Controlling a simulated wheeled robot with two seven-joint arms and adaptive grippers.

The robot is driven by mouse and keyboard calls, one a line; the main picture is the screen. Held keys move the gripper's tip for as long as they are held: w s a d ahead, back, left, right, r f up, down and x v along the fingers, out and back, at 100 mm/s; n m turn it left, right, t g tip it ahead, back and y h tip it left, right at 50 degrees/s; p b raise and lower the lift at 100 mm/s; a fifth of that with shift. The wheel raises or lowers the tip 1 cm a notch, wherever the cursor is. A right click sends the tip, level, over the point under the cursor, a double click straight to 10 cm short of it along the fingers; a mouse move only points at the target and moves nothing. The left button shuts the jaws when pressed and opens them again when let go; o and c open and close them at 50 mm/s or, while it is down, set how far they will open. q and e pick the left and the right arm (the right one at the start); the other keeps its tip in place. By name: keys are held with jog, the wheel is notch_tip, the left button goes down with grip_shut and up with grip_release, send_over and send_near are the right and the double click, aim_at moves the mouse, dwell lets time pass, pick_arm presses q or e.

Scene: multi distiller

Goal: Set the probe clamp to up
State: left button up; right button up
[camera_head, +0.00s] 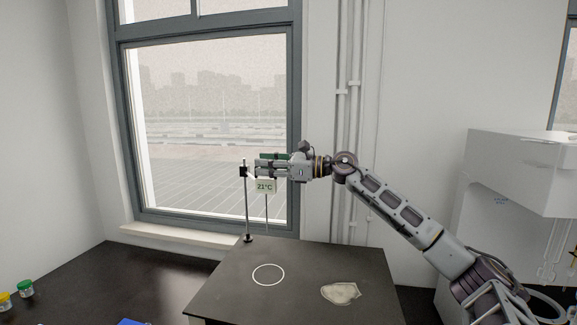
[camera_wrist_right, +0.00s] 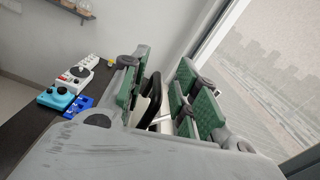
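The stand is a thin upright rod (camera_head: 247,212) at the back of the dark raised top, with a small black clamp (camera_head: 243,171) near its upper end. A thermometer display reading 21°C (camera_head: 265,186) hangs just right of the rod, with a thin probe below it. My right gripper (camera_head: 262,166) points left at the clamp's height, just above the display. In the right wrist view its green-padded fingers (camera_wrist_right: 160,95) stand apart, with a black and white part (camera_wrist_right: 149,101) between them. Contact with that part cannot be told. My left gripper is out of view.
The raised dark top (camera_head: 228,295) carries a white ring mark (camera_head: 268,274) and a pale irregular patch (camera_head: 340,293). Green-lidded (camera_head: 26,288) and yellow-lidded (camera_head: 4,299) jars stand at far left. A white apparatus (camera_head: 515,175) stands at right. A window (camera_head: 212,130) is behind the stand.

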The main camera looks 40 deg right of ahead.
jog(key=shift+s+d, duration=0.15)
jog(key=shift+s+d+f, duration=0.1)
jog(key=shift+s+d, duration=0.3)
jog(key=shift+s, duration=0.05)
jog(key=v, duration=1)
jog(key=shift+s, duration=0.15)
dwell(1.2)
jog(key=shift+d, duration=0.1)
dwell(0.4)
